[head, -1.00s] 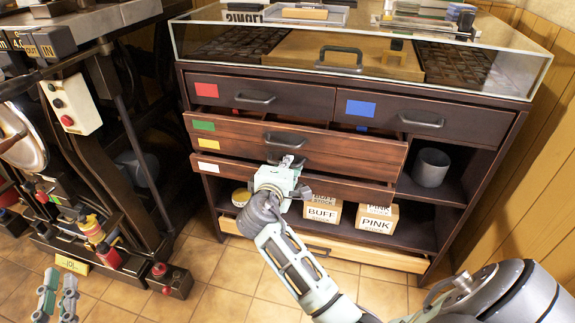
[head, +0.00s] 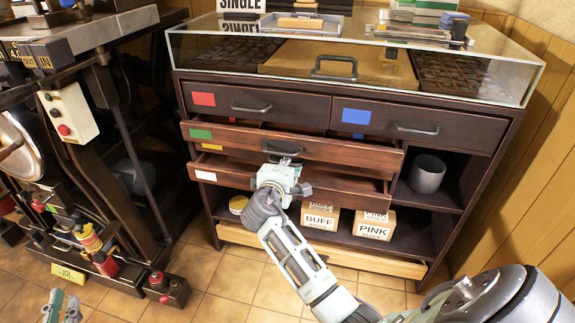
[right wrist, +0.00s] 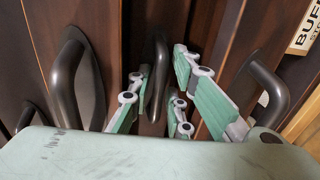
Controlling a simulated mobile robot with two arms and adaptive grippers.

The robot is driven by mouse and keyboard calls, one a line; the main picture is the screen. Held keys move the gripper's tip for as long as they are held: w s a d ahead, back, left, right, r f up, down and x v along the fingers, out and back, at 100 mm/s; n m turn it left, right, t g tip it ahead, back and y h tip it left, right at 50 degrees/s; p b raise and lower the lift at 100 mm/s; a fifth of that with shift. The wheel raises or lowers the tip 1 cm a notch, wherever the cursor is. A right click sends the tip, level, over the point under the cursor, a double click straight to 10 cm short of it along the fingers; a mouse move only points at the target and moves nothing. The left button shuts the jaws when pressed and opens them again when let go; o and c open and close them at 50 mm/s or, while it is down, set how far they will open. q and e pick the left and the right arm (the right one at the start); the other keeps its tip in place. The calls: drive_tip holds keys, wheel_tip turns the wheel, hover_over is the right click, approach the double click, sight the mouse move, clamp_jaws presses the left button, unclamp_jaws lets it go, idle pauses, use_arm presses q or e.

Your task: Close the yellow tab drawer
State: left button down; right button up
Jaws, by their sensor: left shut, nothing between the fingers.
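The yellow tab (head: 213,146) marks a dark wooden drawer front in the left stack of the cabinet. This front sits back between two drawers standing further out, the green tab drawer (head: 330,149) above and the white tab drawer (head: 240,181) below. I cannot tell whether it is fully flush. My right gripper (head: 280,170) is in front of this stack, its fingers hidden in the head view. In the right wrist view its open fingers (right wrist: 160,97) stand on either side of a dark handle (right wrist: 155,65); contact is unclear. My left gripper (head: 62,303) is shut and empty at bottom left.
The red tab drawer (head: 290,104) and blue tab drawer (head: 390,125) above look shut. The handles of the neighbouring drawers flank my right gripper closely. Labelled boxes (head: 319,220) and a grey cup (head: 427,174) stand on the shelves. A machine (head: 85,190) stands at left.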

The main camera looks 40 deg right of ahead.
drive_tip(key=v, duration=1.2)
idle(0.3)
